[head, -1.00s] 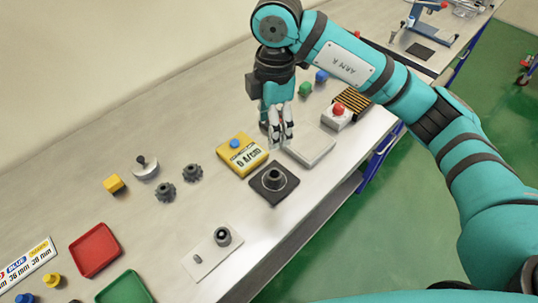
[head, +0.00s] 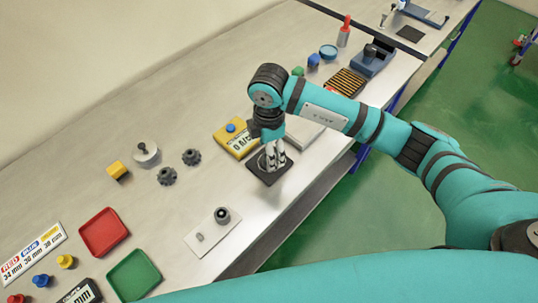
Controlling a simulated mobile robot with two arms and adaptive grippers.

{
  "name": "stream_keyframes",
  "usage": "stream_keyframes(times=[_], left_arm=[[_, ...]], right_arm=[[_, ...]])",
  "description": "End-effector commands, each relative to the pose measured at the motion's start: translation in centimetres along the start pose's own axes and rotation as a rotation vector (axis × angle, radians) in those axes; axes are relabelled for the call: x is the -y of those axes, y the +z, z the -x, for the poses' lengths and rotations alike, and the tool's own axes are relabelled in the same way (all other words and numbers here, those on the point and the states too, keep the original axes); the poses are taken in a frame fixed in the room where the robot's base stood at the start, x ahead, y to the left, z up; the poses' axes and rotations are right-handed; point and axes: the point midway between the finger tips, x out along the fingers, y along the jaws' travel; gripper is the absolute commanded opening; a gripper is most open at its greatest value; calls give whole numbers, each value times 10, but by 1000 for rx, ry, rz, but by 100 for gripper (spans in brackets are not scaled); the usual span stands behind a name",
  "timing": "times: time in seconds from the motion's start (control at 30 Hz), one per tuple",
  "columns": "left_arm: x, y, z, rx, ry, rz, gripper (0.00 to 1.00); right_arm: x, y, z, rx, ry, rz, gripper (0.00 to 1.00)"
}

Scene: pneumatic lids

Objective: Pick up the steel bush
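My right gripper (head: 274,161) points down over the black square pad (head: 256,178) near the table's front edge. Its two fingers look apart and stand at the round grey steel piece on that pad, which they largely hide. I cannot tell whether they touch it. I cannot tell for sure which of the two is the steel bush. My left gripper is not in view.
A yellow gauge box (head: 232,146) and a white plate (head: 303,132) stand close to the gripper. Two dark gears (head: 166,176), a red tray (head: 103,232) and a green tray (head: 134,275) lie left. Bare table separates the pad from the light plate.

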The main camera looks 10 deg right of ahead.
Motion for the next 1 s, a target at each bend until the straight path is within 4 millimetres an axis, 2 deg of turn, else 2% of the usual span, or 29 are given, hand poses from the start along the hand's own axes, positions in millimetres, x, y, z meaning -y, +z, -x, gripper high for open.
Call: stream_keyframes(times=[0.03, 0.2, 0.47, 0.57, 0.9, 0.97, 1.0], left_arm=[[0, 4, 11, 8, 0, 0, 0], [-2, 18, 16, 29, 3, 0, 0], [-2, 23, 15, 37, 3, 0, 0], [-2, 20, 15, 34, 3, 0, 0], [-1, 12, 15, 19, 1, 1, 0], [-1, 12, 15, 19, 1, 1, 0], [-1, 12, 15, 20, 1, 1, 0]], right_arm=[[2, 0, -4, 1, -5, -1, 63], [2, 0, -26, 1, -1, -1, 63], [1, -1, -31, -1, 1, 0, 63], [1, -1, -31, -1, 1, 0, 53], [1, -1, -30, -1, 1, 0, 8], [1, -1, -30, -1, 1, 0, 0], [1, -1, -30, -1, 2, 0, 0]])
